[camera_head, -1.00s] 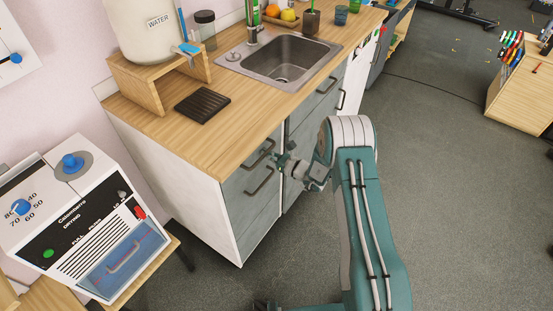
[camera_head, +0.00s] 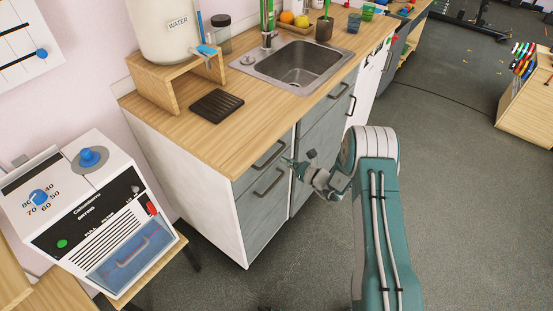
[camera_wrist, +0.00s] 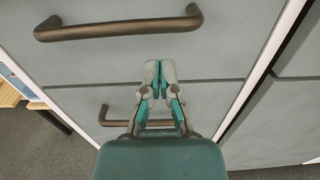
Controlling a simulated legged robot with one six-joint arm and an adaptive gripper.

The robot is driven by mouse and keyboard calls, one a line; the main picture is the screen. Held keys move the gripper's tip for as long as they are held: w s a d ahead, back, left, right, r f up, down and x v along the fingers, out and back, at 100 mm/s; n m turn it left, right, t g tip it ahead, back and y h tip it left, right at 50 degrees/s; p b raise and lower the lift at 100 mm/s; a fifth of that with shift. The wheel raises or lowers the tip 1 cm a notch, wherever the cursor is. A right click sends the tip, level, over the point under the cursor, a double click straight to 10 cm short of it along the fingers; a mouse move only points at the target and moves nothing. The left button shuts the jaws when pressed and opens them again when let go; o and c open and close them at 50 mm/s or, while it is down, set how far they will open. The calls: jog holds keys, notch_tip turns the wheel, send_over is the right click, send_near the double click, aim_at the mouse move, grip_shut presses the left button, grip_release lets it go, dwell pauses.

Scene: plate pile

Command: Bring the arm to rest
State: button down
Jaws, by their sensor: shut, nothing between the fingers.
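My gripper (camera_head: 290,163) is in front of the grey drawer fronts of the counter cabinet, at about the height of the upper handle. It also shows in the wrist view (camera_wrist: 160,70), where its two fingers are together and hold nothing. In that view the upper drawer handle (camera_wrist: 118,28) is above the fingertips and a lower handle (camera_wrist: 115,118) is partly behind the fingers. I cannot tell whether the fingertips touch the drawer front. My teal arm reaches up from the bottom of the head view and bends toward the cabinet.
The wooden counter (camera_head: 190,130) carries a black ridged tray (camera_head: 217,105), a sink (camera_head: 300,63) and a water container (camera_head: 170,30) on a wooden stand (camera_head: 155,85). A white drying oven (camera_head: 95,215) stands at the left. Grey floor (camera_head: 460,190) is open at the right.

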jog(key=v, duration=0.9)
jog(key=shift+d, duration=0.4)
jog(key=shift+a, duration=0.1)
jog(key=s+a+r+n+g+h, duration=0.1)
jog(key=s+a+r+n+g, duration=0.15)
jog(key=s+r+n, duration=0.35)
jog(key=s+a+r+n+g, duration=0.1)
jog(key=s+r+n+g, duration=0.2)
jog(key=r, duration=0.5)
jog(key=s+a+r+n+g+h, duration=0.1)
jog(key=s+a+r+n+g, duration=0.1)
jog(key=s+r+n+g, duration=0.4)
jog(key=s+d+r+n+t+h, duration=0.3)
jog(key=s+d+r+n+h, duration=0.2)
jog(key=s, duration=0.4)
jog(key=s+d+r+n+t+h, duration=0.3)
jog(key=s+d+r+n+h, duration=0.2)
jog(key=s, duration=0.4)
jog(key=shift+d+r+h, duration=0.75)
jog(key=shift+r+h, duration=0.55)
jog(key=shift+r, duration=0.1)
